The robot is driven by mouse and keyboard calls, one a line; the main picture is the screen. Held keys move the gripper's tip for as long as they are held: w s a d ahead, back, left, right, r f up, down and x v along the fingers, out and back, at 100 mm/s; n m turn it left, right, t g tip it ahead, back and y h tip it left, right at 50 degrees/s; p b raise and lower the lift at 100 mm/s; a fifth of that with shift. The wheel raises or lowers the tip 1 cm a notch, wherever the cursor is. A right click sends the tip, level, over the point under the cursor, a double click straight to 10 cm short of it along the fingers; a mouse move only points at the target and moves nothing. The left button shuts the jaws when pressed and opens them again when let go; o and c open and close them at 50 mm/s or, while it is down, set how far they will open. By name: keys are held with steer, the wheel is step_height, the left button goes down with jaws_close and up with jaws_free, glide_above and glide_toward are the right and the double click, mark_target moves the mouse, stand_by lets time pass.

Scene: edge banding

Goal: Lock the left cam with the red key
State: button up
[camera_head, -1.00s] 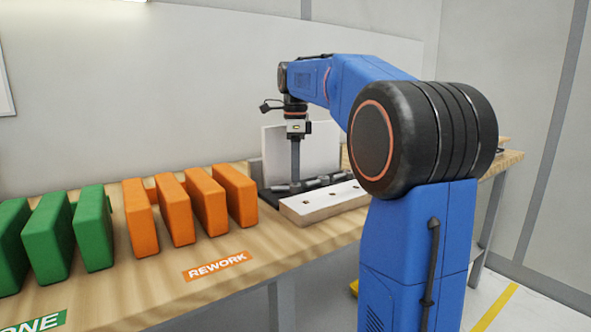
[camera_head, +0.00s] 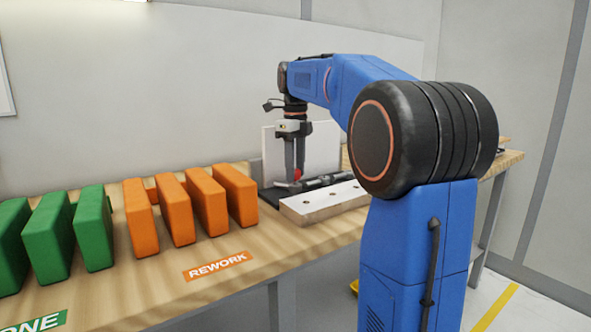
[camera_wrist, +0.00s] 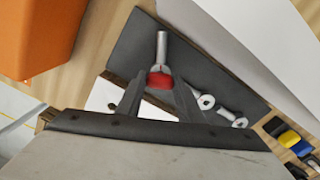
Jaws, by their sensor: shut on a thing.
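My gripper (camera_head: 294,175) points straight down over the dark base plate at the back of the bench. In the wrist view, its two fingers (camera_wrist: 158,92) are closed on the red key (camera_wrist: 160,80); the red also shows low between the fingers in the head view (camera_head: 297,174). A silver rod (camera_wrist: 162,45) extends from the red part over the dark plate; I cannot tell whether it belongs to the key. Two more silver round-ended parts (camera_wrist: 205,101) (camera_wrist: 234,117) lie beside the fingers. I cannot tell which part is the left cam.
A pale board with holes (camera_head: 325,203) lies in front of the dark plate (camera_wrist: 135,42). A white upright panel (camera_head: 322,145) stands behind. Several orange blocks (camera_head: 235,197) and green blocks (camera_head: 93,228) stand to the left. Black, blue and yellow pieces (camera_wrist: 290,138) lie at lower right in the wrist view.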

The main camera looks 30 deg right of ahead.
steer(key=shift+m, duration=0.7)
steer(key=m, duration=0.4)
steer(key=shift+m, duration=0.4)
steer(key=shift+r, duration=2.95)
